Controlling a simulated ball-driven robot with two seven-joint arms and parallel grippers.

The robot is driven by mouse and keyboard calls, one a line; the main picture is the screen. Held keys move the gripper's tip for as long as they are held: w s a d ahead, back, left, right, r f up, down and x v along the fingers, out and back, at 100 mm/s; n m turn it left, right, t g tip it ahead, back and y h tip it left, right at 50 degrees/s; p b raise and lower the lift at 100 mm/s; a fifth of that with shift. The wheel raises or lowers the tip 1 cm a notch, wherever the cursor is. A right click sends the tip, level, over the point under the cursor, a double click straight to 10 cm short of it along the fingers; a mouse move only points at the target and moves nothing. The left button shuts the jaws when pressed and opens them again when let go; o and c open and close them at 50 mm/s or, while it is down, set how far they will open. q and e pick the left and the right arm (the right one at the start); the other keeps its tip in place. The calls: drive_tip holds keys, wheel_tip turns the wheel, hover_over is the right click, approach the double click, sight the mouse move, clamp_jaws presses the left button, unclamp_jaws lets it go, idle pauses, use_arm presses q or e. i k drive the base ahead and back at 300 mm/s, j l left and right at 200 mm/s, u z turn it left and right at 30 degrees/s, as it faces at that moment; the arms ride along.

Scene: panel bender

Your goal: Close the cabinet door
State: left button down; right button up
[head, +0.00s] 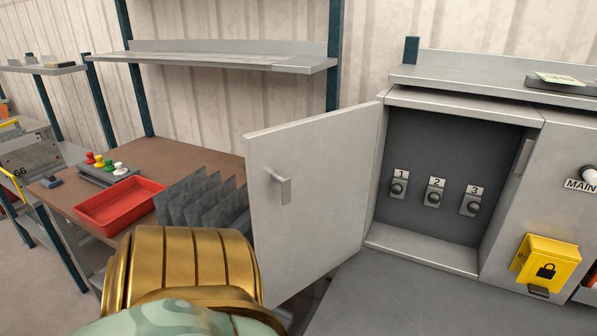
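The cabinet door (315,190) is light grey and stands wide open, swung out to the left of the cabinet. Its small grey handle (282,187) is on the door face turned toward me, near the free left edge. The grey cabinet (450,97) is open, with a dark interior holding three knobs labelled 1, 2 and 3. A gold and pale green part of my arm is at the bottom, left of the door, and overlaps the door's lower left corner. Neither gripper's fingers show in the head view.
A yellow lock box (547,262) is on the cabinet front at right, below a MAIN switch (588,176). At left, a brown workbench (165,158) holds a red tray (118,205), grey upright plates (203,200) and colored knobs. A grey surface (390,295) lies below the cabinet.

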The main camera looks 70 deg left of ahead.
sight(327, 158)
drive_tip(key=k+j, duration=0.15)
drive_tip(key=j, duration=0.25)
drive_tip(key=k+j, duration=0.2)
drive_tip(key=j, duration=0.25)
drive_tip(key=k+j, duration=0.15)
drive_tip(key=j, duration=0.25)
drive_tip(key=k+j+z, duration=0.1)
drive_tip(key=j, duration=0.35)
drive_tip(key=k+j, duration=0.25)
drive_tip(key=j, duration=0.15)
drive_tip(key=k+j, duration=0.15)
drive_tip(key=j, duration=0.25)
drive_tip(key=k+j, duration=0.2)
drive_tip(key=j, duration=0.2)
